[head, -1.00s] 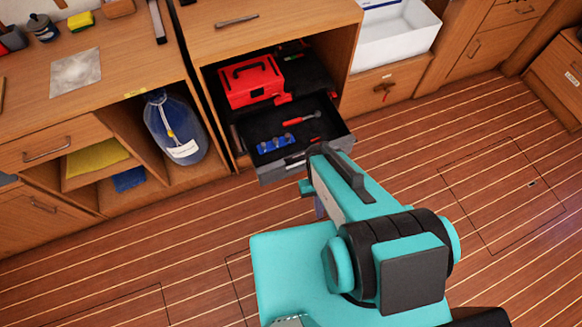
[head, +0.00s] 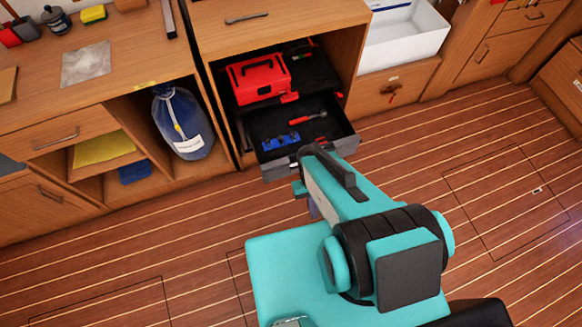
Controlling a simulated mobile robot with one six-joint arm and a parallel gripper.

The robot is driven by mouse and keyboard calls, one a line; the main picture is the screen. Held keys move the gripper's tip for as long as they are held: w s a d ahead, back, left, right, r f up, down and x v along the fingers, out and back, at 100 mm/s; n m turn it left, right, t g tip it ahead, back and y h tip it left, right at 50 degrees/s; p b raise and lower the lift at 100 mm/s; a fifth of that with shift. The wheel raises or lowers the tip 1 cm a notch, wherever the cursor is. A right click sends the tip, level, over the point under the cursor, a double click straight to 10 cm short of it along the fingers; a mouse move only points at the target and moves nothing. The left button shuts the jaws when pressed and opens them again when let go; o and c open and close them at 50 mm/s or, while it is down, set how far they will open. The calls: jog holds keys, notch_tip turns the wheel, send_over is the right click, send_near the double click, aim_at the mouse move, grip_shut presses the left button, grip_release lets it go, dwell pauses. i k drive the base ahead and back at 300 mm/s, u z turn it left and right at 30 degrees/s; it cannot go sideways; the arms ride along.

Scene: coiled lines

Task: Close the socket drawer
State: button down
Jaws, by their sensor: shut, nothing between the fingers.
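The socket drawer (head: 355,145) is a dark tray with a grey front. It stands pulled out from the low opening of the wooden cabinet, in the middle of the head view. It holds a blue socket rack (head: 281,141) and a red-handled tool (head: 307,117). My teal arm reaches over the floor to the drawer's front. My gripper (head: 299,188) shows only in part at the arm's far end, close to the drawer front. The fingers are mostly hidden behind my forearm, so I cannot tell whether they touch the drawer.
A red toolbox (head: 260,80) sits on a dark shelf above and behind the drawer. A blue bag (head: 183,122) stands in the left cubby. A white bin (head: 405,35) is at the upper right. The plank floor (head: 500,230) is clear at right.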

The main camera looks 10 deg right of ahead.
aim_at(333, 131)
jog(key=u, duration=0.05)
jog(key=k, duration=1.5)
jog(key=u, duration=0.95)
jog(key=i, duration=1)
jog(key=z, duration=0.05)
